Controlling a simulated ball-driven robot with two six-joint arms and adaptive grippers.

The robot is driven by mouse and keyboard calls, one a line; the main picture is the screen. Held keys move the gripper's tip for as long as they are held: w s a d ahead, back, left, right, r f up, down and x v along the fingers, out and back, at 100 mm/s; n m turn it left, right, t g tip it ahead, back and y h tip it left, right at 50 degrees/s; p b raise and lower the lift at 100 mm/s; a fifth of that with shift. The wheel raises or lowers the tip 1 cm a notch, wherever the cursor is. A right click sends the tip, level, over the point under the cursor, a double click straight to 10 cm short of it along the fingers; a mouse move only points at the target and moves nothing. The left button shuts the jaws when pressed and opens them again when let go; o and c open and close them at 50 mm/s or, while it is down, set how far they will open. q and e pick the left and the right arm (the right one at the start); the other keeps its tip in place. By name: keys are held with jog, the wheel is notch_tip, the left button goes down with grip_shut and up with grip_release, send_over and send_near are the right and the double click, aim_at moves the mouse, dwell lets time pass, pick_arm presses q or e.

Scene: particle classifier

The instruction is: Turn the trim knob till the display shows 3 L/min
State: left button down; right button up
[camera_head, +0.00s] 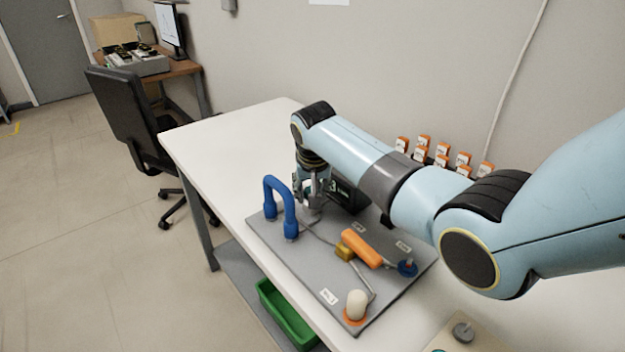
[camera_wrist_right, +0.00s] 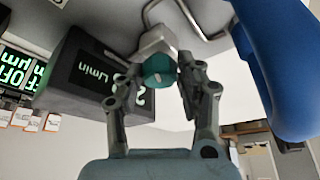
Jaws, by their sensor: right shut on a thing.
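My right gripper (camera_head: 311,192) reaches down over the grey board and is shut on the teal trim knob (camera_wrist_right: 158,69). In the right wrist view my fingertips (camera_wrist_right: 161,75) sit on either side of the knob, which is on a metal valve body. The dark display box (camera_head: 349,194) stands just behind the gripper; it also shows in the right wrist view (camera_wrist_right: 72,98), tilted, with green "L/min". My left gripper is not in view.
A blue arched pipe (camera_head: 279,204) stands close left of the gripper. The grey board (camera_head: 297,259) also carries an orange-handled part (camera_head: 361,248), a blue knob (camera_head: 407,267) and a white knob (camera_head: 356,305). Several orange-and-white blocks (camera_head: 442,160) stand behind. The table's left end is clear.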

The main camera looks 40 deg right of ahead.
jog(key=shift+m, duration=0.5)
jog(key=shift+h, duration=0.3)
jog(key=o, duration=1.1)
jog(key=shift+o, duration=0.2)
jog(key=shift+r, duration=0.1)
jog(key=v, duration=1.1)
jog(key=shift+r, duration=0.4)
jog(key=shift+s+a, duration=0.1)
